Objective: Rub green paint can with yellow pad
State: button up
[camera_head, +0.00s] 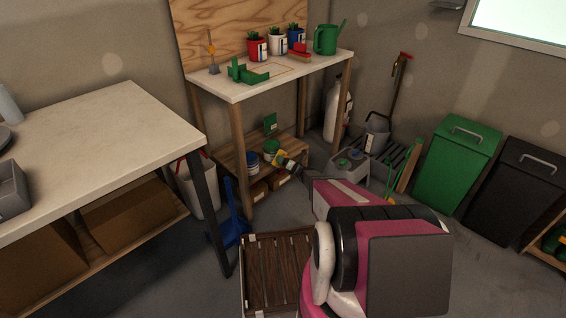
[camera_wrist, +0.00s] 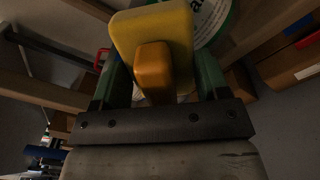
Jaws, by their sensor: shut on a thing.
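My gripper (camera_head: 284,158) reaches in at the lower shelf of the potting bench and is shut on the yellow pad (camera_head: 280,157). In the wrist view the pad (camera_wrist: 178,30) is a yellow block with an orange grip (camera_wrist: 154,68) between my two green fingers. The green paint can (camera_head: 271,146) stands on the shelf just behind the pad. Its pale label and green edge (camera_wrist: 217,18) show behind the pad in the wrist view, partly hidden by it. I cannot tell whether pad and can touch.
A blue-marked can (camera_head: 252,161) stands left of the green one on the wooden shelf (camera_head: 232,160). Boxes (camera_head: 278,180) lie below. A bench leg (camera_head: 238,150) rises at the left. A grey bucket (camera_head: 376,134) and green bin (camera_head: 457,165) stand right.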

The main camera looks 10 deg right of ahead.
aim_at(287, 154)
jog(key=shift+x, duration=1.05)
jog(key=shift+w+d, duration=0.45)
jog(key=shift+d, duration=0.2)
jog(key=shift+w+d, duration=0.45)
jog(key=shift+d, duration=0.2)
jog(key=shift+w+d, duration=1)
jog(key=shift+w, duration=0.05)
jog(key=shift+s+a, duration=0.1)
jog(key=shift+s+a, duration=0.95)
jog(key=shift+a, duration=0.05)
jog(key=shift+s+a, duration=0.45)
jog(key=shift+a, duration=0.2)
jog(key=shift+s+a, duration=0.4)
jog(key=shift+a, duration=0.2)
